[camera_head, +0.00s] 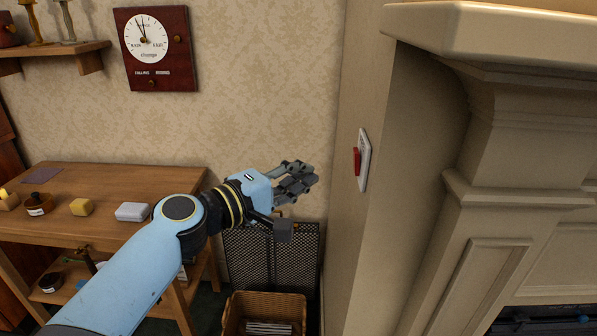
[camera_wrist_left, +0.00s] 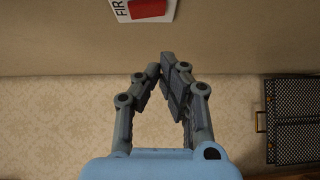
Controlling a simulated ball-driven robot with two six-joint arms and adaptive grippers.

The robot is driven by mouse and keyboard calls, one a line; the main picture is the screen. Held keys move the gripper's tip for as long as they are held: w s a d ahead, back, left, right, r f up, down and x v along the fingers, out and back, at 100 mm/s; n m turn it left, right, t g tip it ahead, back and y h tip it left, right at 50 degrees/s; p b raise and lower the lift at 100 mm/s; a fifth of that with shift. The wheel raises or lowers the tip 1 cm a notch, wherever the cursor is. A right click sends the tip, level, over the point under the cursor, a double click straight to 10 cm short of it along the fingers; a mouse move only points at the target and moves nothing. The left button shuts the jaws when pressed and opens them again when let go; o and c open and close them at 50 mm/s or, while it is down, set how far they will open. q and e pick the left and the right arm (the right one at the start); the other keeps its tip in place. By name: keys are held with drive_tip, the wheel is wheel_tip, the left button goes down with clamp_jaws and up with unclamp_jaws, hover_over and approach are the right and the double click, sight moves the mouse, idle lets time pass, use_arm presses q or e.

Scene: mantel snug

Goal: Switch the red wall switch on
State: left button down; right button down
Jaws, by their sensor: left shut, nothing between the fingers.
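The red wall switch (camera_head: 357,162) is a red rocker on a white plate (camera_head: 364,160), mounted on the side wall of the chimney breast. In the left wrist view the red rocker (camera_wrist_left: 147,8) shows at the top edge, cut off by the frame, with part of a label reading "FIR" on the white plate. My left gripper (camera_head: 309,176) is shut and empty, to the left of the switch and slightly lower, apart from it. In the left wrist view its fingertips (camera_wrist_left: 161,66) lie below the plate. My right gripper is in neither view.
A stone mantel (camera_head: 480,32) juts out above and right of the switch. A wooden side table (camera_head: 110,178) with small items stands left, under my arm. A mesh screen (camera_head: 262,262) and a wicker basket (camera_head: 235,312) stand below. A barometer (camera_head: 157,75) hangs on the back wall.

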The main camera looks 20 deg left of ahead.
use_arm(q)
drive_tip(key=b+v, duration=0.2)
drive_tip(key=v, duration=0.5)
drive_tip(key=shift+f, duration=0.5)
